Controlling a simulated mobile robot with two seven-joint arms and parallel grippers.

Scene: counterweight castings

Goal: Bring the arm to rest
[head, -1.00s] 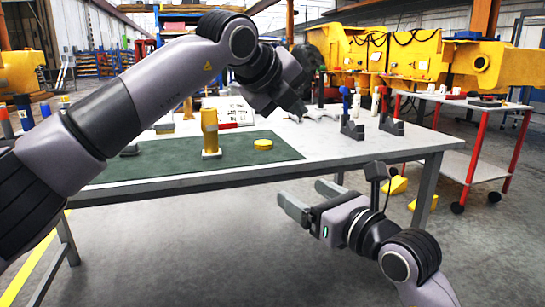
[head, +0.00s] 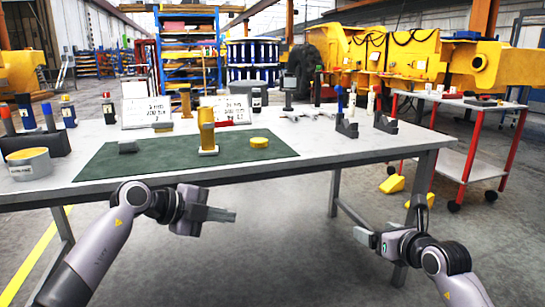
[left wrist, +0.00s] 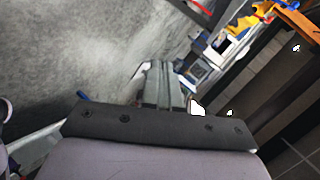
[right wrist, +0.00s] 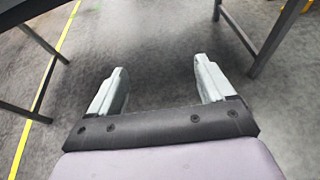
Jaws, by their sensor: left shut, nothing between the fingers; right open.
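My left gripper (head: 222,215) is in front of the table's front edge, below the tabletop, in the head view. Its fingers are together and empty; they also show shut in the left wrist view (left wrist: 160,75). My right gripper (head: 362,236) is in front of the table's right part, low over the floor. In the right wrist view (right wrist: 160,85) its two fingers stand wide apart with only floor between them. Neither gripper touches anything that I can see.
A tub (head: 28,163) stands at the table's left end. A red-legged cart (head: 470,160) stands at right. The floor in front is clear.

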